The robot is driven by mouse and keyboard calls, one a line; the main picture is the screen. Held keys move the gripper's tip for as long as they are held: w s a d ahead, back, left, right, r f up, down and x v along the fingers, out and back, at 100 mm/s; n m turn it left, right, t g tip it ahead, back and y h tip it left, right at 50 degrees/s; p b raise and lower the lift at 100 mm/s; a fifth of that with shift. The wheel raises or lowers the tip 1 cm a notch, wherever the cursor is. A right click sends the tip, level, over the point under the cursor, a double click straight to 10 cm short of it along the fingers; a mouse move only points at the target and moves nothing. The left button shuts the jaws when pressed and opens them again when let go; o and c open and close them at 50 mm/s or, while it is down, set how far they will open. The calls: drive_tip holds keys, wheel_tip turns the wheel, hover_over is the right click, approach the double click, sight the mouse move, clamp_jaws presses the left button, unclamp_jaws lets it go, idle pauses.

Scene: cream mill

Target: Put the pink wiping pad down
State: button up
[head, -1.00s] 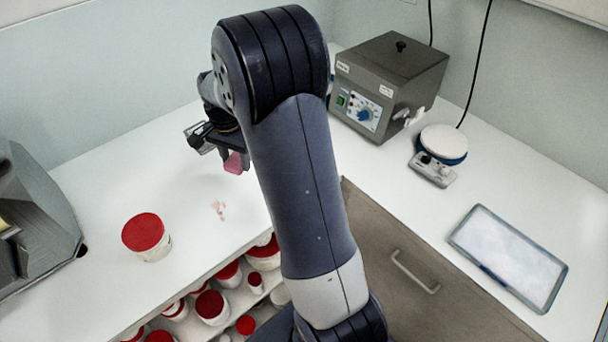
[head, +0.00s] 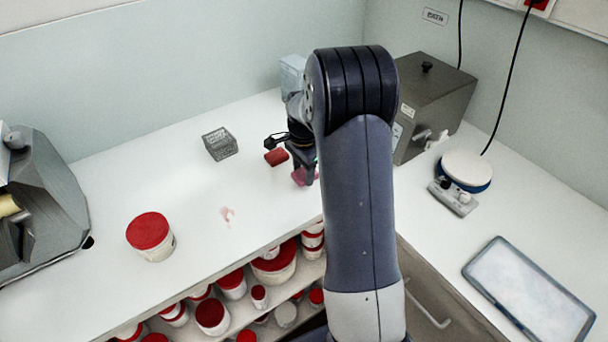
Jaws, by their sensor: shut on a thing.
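The pink wiping pad (head: 299,177) shows at the lower end of my gripper (head: 304,168), left of my arm in the head view. My gripper is shut on the pad, low over the white counter (head: 190,215). I cannot tell whether the pad touches the counter. My arm hides part of the gripper and the area to its right. A faint pink smear (head: 227,215) lies on the counter to the left of the pad.
A red block-like object (head: 276,157) and a grey wire basket (head: 220,144) stand near the gripper. A red-lidded tub (head: 150,236) is at the left. A grey metal box (head: 434,100), a white-topped plate device (head: 467,170) and a tray (head: 530,293) are at the right. The counter's middle left is clear.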

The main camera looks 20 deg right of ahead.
sight(303, 173)
drive_tip(key=shift+f, duration=1)
drive_tip(key=shift+f, duration=0.2)
drive_tip(key=o, duration=1)
drive_tip(key=shift+o, duration=0.2)
drive_tip(key=shift+r, duration=0.15)
wheel_tip(303, 173, up, 12)
drive_tip(key=b, duration=0.1)
